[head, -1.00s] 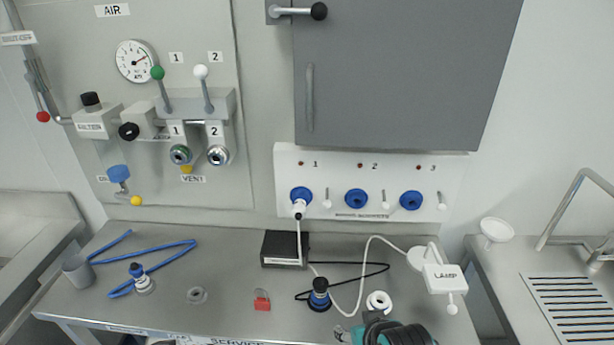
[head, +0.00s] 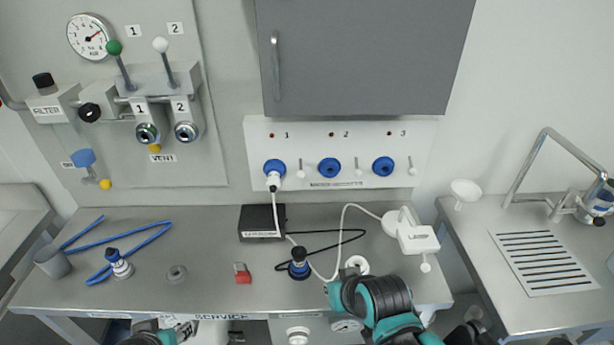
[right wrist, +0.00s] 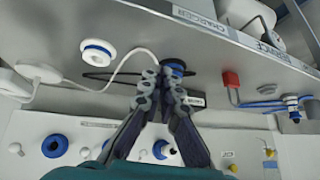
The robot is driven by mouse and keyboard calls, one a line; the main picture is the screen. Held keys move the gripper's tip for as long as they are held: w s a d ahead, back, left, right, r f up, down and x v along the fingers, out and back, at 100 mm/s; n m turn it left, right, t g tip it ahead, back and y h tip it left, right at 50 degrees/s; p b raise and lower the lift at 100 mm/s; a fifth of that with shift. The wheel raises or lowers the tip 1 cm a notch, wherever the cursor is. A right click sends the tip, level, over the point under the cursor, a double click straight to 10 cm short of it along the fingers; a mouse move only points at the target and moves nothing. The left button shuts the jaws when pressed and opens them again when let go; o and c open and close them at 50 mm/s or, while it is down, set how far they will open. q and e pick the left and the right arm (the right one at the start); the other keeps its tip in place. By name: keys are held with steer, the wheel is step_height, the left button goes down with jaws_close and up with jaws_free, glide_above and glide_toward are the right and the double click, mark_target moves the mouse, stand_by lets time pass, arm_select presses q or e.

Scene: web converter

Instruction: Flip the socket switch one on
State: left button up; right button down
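The white socket panel (head: 230,160) on the wall has three blue sockets numbered 1 to 3. A white plug and cable (head: 275,183) sit in socket one (head: 275,166). The small white switch (head: 300,171) stands just right of socket one, apart from both grippers. In the right wrist view, my right gripper (right wrist: 161,76) is over the bench with nothing seen between its narrowly spaced fingers; the panel (right wrist: 110,130) appears upside down behind them. In the head view, my right arm covers the bench's front right.
A grey cabinet (head: 365,55) hangs above the panel.

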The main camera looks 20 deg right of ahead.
steer(key=w+a+r+m+t+y, duration=0.1)
steer(key=w+r+m+y, duration=0.25)
steer(key=w, duration=0.35)
steer(key=m+t+y+p, duration=0.25)
steer(key=m+t, duration=0.35)
steer(key=m, duration=0.4)
glide_toward(301, 168)
steer(key=s+d+f, duration=0.2)
steer(key=d, duration=0.1)
steer(key=shift+a+r+b, duration=0.1)
steer(key=shift+r+b, duration=0.1)
steer(key=shift+b, duration=0.25)
steer(key=b+x, duration=0.2)
steer(key=x, duration=0.8)
steer(key=shift+b, duration=0.4)
steer(key=shift+r, duration=0.15)
steer(key=shift+s+r+m+p, duration=0.15)
steer(key=shift+m+p, duration=0.1)
steer(key=shift+p, duration=0.3)
